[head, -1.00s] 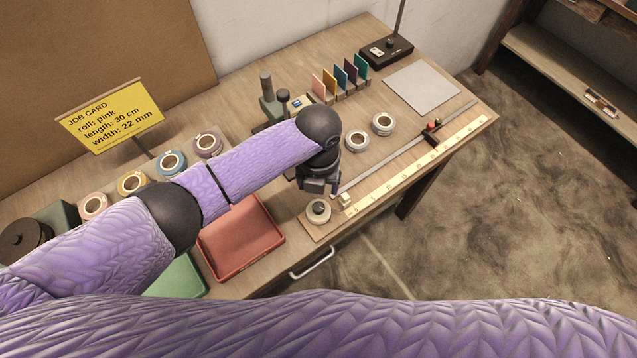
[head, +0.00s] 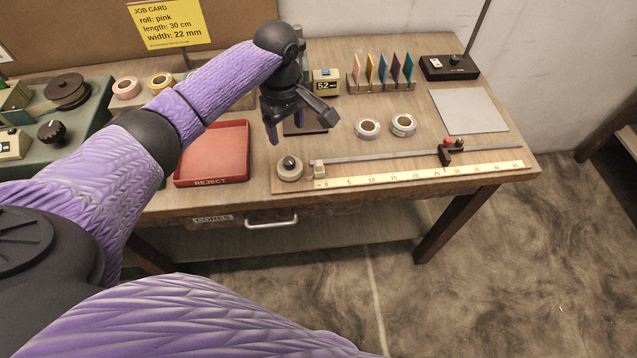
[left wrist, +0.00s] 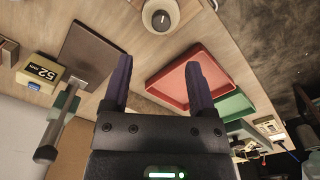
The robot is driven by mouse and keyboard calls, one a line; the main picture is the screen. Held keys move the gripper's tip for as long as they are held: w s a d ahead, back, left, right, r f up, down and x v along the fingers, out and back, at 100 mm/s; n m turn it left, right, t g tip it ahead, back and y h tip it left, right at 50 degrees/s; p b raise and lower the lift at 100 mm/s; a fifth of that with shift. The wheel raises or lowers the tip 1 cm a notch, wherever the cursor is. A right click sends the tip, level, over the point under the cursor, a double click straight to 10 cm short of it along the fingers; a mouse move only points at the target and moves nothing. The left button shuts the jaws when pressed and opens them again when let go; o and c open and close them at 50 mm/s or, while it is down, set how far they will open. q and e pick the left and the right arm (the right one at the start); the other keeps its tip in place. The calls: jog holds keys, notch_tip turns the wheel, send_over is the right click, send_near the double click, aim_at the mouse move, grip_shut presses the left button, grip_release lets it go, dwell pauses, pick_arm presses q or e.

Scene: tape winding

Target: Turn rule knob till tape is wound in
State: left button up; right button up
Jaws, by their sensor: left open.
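The rule's round knob (head: 289,168), pale with a dark centre, sits at the left end of the rule board. It also shows at the top of the left wrist view (left wrist: 161,17). The yellow rule scale (head: 420,175) runs right from it, with a long grey strip (head: 385,154) behind, which I cannot tell as tape or rail. A black slider with a red top (head: 446,150) sits on the strip. My left gripper (head: 300,130) is open and empty, above and behind the knob, apart from it; its fingers also show in the left wrist view (left wrist: 157,75). My right gripper is out of view.
A red reject tray (head: 213,150) lies left of the knob. Two grey-white rolls (head: 367,128) (head: 403,125) stand behind the strip. A display reading 52 (head: 325,82) and coloured cards (head: 383,72) stand further back. A grey sheet (head: 468,110) lies at right.

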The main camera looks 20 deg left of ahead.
aim_at(288, 160)
pick_arm(q)
jog(key=shift+n, duration=0.9)
jog(key=f+b, duration=0.1)
jog(key=f, duration=0.2)
jog(key=f+b, duration=0.1)
jog(key=f, duration=0.2)
jog(key=f+b, duration=0.2)
jog(key=f, duration=0.1)
jog(key=shift+a, duration=0.3)
jog(key=shift+f, duration=0.5)
grip_shut()
